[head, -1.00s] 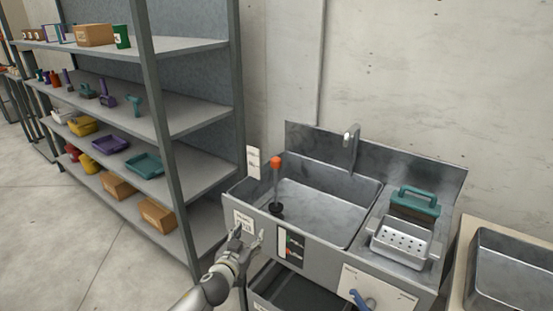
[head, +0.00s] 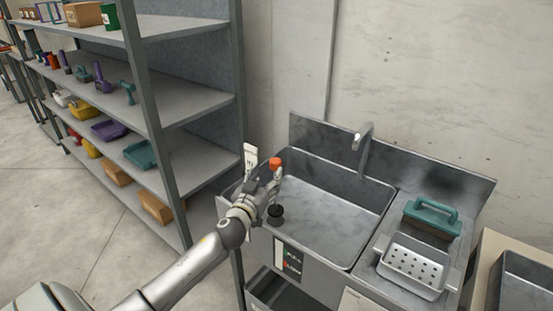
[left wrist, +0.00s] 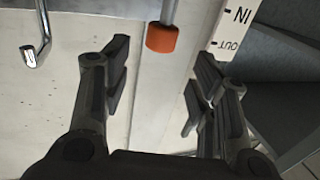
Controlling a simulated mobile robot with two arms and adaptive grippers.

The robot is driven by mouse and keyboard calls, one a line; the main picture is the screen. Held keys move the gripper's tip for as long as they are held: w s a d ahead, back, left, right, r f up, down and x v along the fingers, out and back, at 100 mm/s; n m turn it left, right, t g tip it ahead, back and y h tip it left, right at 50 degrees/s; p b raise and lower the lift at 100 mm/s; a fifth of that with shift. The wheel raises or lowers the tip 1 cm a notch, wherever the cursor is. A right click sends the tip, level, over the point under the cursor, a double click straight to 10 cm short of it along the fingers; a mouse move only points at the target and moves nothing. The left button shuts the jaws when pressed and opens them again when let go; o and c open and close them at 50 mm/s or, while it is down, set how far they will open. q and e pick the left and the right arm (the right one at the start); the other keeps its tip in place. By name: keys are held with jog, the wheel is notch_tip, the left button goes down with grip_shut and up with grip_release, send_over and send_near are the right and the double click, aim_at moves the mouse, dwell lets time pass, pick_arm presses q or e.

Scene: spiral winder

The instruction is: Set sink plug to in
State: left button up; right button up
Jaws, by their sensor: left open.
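The sink plug is a rod with an orange knob (head: 275,163) on top and a black stopper (head: 275,215) at the bottom, standing at the left end of the sink basin (head: 335,215). My left gripper (head: 264,185) is beside the rod, just below the knob in the head view, and hides part of it. In the left wrist view the orange knob (left wrist: 162,38) lies ahead, between the open fingers (left wrist: 160,65), and I see no finger touching it. A white label (left wrist: 232,28) reading IN and OUT stands beside it. My right gripper is not in view.
A curved tap (head: 364,145) rises at the sink's back. A perforated metal basket (head: 413,266) and a teal-handled brush (head: 432,217) sit on the right side. A tall shelf (head: 185,115) with several items stands close on the left.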

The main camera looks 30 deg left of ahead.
aim_at(273, 165)
pick_arm(q)
jog(key=x, duration=0.7)
jog(key=shift+f, duration=0.1)
jog(key=shift+w+p, duration=0.3)
jog(key=shift+w, duration=0.15)
jog(key=shift+w+a, duration=0.1)
jog(key=shift+w, duration=0.15)
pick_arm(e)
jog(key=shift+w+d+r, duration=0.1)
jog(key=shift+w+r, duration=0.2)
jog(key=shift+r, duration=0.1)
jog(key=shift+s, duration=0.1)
